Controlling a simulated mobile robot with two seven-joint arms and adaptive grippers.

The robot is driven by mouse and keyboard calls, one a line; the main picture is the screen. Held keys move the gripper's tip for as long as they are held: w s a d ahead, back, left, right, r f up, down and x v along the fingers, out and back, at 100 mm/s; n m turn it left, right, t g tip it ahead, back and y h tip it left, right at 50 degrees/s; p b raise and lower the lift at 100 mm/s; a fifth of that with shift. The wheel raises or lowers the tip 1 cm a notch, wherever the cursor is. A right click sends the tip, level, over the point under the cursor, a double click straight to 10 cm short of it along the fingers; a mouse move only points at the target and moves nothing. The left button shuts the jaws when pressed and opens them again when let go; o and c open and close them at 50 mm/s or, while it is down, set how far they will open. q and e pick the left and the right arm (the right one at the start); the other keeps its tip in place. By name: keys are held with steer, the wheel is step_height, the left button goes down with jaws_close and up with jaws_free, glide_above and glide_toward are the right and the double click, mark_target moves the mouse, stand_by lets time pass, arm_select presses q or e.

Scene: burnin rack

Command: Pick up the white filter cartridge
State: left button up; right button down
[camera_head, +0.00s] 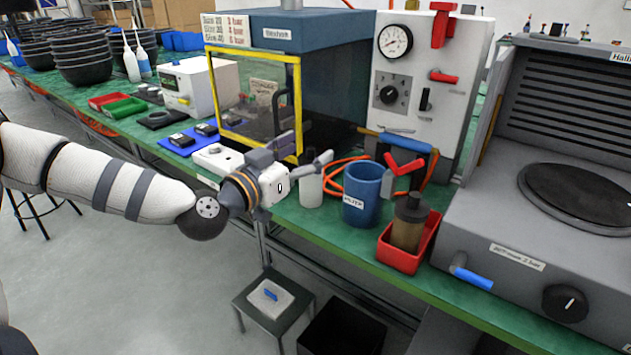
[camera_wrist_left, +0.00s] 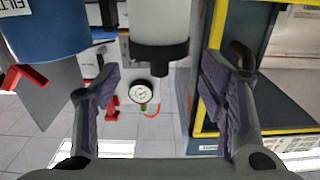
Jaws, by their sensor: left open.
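The white filter cartridge (camera_head: 311,190) stands upright on the green bench, just left of the blue filter container (camera_head: 361,197). In the left wrist view the white cartridge (camera_wrist_left: 159,25) and its black end (camera_wrist_left: 160,53) show at the top, sideways between the two fingers but apart from both. My left gripper (camera_head: 304,153) is open and empty, beside the upper part of the cartridge in the head view, and its fingers partly hide the cartridge's top. The left gripper (camera_wrist_left: 165,95) also shows with wide-spread fingers in the left wrist view. My right gripper is not in view.
A red tray (camera_head: 404,262) with a brown bottle (camera_head: 408,225) stands right of the blue container. Behind are a yellow-framed chamber (camera_head: 300,95) and a gauge panel (camera_head: 437,110). An orange hose (camera_head: 334,187) lies close behind the cartridge. A hotplate unit (camera_head: 530,245) fills the right.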

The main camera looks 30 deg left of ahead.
arm_select(q)
steer(key=shift+w+d+f, duration=0.1)
steer(key=shift+w+f, duration=0.35)
steer(key=shift+w, duration=0.35)
steer(key=shift+w+r, duration=0.2)
steer(key=shift+w, duration=0.05)
steer(key=shift+r, duration=0.15)
jaws_close()
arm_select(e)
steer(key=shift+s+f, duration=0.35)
